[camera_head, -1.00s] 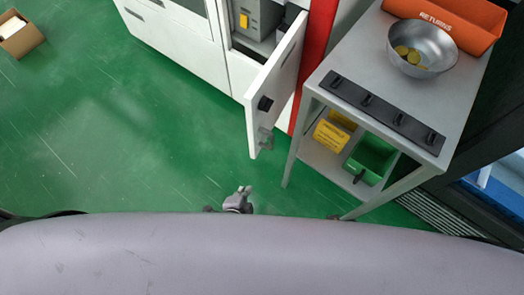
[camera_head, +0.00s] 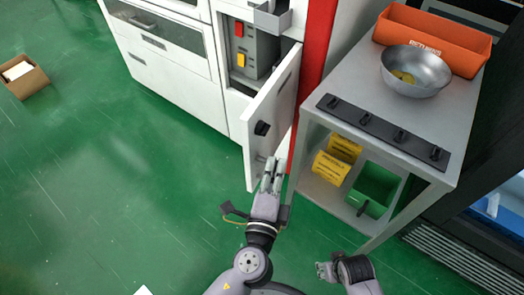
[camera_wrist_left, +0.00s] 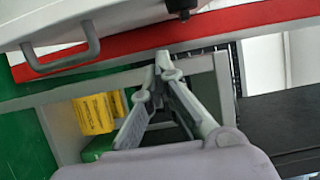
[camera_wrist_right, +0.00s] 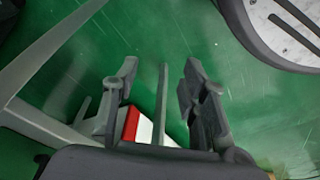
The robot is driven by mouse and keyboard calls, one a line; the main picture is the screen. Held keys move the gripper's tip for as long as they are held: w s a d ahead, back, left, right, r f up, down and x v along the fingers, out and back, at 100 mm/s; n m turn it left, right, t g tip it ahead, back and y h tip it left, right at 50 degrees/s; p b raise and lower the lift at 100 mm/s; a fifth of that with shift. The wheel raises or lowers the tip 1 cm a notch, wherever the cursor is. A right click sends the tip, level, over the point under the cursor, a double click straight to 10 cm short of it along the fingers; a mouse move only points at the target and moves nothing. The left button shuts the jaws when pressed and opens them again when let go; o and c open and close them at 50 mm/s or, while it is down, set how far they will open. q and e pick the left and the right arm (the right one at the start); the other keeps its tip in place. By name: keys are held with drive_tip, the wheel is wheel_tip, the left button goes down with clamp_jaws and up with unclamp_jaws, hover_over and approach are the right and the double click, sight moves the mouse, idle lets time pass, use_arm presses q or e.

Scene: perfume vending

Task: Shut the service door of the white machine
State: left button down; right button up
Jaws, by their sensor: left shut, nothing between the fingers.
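The white machine (camera_head: 180,77) stands at the upper left. Its service door (camera_head: 270,108) hangs open, swung out toward me, with a black latch (camera_head: 262,128) on its face. In the left wrist view the door (camera_wrist_left: 40,15) fills the top left and shows a grey handle (camera_wrist_left: 62,62). My left gripper (camera_head: 270,172) is shut and empty at the lower free end of the door; I cannot tell whether it touches. Its closed fingertips (camera_wrist_left: 163,60) show just below the door in the left wrist view. My right gripper (camera_head: 323,270) is low and away from the door, open and empty (camera_wrist_right: 158,75).
A grey table (camera_head: 350,85) right of the door holds a metal bowl (camera_head: 415,75) and an orange returns bin (camera_head: 432,38). Its lower shelf carries yellow boxes (camera_head: 332,167) and a green bin (camera_head: 374,190). A cardboard box (camera_head: 24,80) lies far left. The green floor left of the door is clear.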

use_arm(q)
drive_tip(key=w+a, duration=0.1)
drive_tip(key=w, duration=0.1)
drive_tip(key=w+a+p, duration=0.1)
drive_tip(key=w+a, duration=0.1)
use_arm(e)
drive_tip(key=f, duration=0.1)
drive_tip(key=s+f, duration=0.1)
drive_tip(key=f, duration=0.1)
drive_tip(key=shift+s+d+f, duration=0.1)
drive_tip(key=shift+s+f, duration=0.15)
drive_tip(key=shift+f, duration=0.1)
use_arm(q)
drive_tip(key=shift+a, duration=0.2)
